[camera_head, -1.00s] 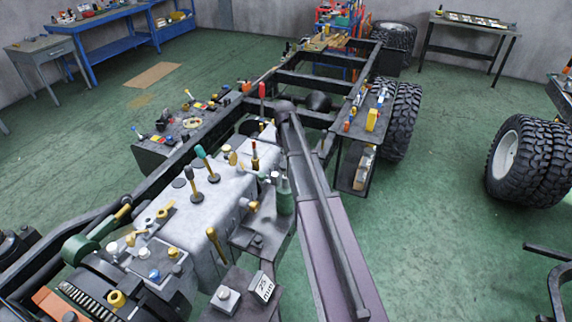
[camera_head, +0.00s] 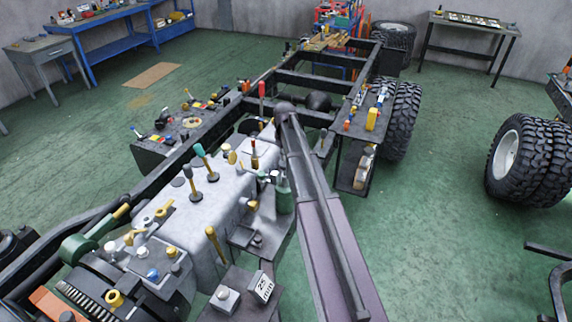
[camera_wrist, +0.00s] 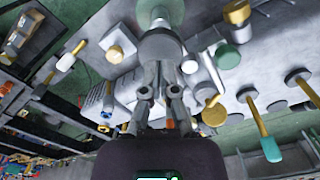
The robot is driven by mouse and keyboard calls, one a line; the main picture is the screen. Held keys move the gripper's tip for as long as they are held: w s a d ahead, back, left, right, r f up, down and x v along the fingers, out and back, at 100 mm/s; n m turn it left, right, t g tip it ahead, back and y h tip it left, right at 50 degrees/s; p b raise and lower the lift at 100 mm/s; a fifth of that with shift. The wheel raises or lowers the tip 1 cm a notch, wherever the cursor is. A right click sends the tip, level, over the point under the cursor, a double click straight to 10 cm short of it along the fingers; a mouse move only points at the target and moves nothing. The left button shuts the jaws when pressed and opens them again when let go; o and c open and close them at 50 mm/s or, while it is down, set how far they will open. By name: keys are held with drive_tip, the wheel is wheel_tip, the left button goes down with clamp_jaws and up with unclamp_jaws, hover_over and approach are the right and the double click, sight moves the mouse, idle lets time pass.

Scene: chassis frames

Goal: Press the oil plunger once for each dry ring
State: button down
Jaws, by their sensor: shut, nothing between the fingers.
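A green oil can (camera_head: 285,197) stands upright on a small dark shelf beside the grey gearbox housing, close to my arm. The plunger is not clearly visible. My gripper cannot be made out in the head view, where my arm covers part of the area. No ring can be told as dry or oiled.
The grey housing (camera_head: 215,215) carries upright levers, including a teal-tipped one (camera_head: 205,160). A block marked 25 mm (camera_head: 264,287) is at front. Chassis rails surround the area.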

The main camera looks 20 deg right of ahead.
sight(285, 163)
drive_tip(key=shift+f+b, duration=1.8)
drive_tip(key=shift+f, duration=0.1)
drive_tip(key=shift+r, duration=0.15)
drive_tip(key=shift+r+p, duration=3.7)
drive_tip(key=shift+p, duration=0.15)
drive_tip(key=s+a+f+m+b, duration=0.1)
drive_tip(key=s+a, duration=0.7)
drive_tip(key=s, duration=0.4)
drive_tip(key=s+a+f+m+b, duration=0.2)
drive_tip(key=s+a, duration=0.5)
drive_tip(key=s, duration=0.5)
drive_tip(key=shift+s+a, duration=0.35)
